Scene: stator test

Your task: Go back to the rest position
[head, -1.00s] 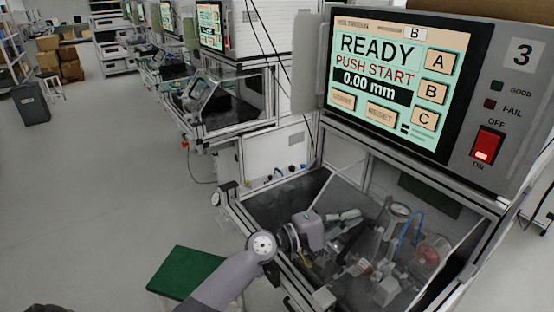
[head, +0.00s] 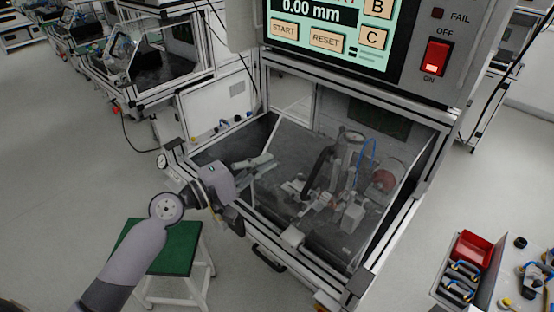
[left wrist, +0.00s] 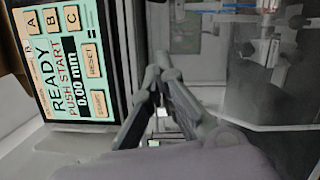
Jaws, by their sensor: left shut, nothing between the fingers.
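My left gripper (head: 262,160) reaches over the left front edge of the test machine (head: 375,285), at the left side of its clear-screened work area. Its dark fingers also show in the left wrist view (left wrist: 163,68), where they are close together with nothing between them. The stator fixture (head: 345,175) stands inside the machine, to the right of the gripper and apart from it. The machine's screen (head: 330,28) is cut off at the top; in the left wrist view the screen (left wrist: 62,60) reads READY, PUSH START. My right gripper is out of view.
A green-topped stool (head: 180,245) stands below my left arm. A table at lower right holds a red bin (head: 472,248) and several small parts. Another test station (head: 135,65) stands at upper left. The grey floor on the left is clear.

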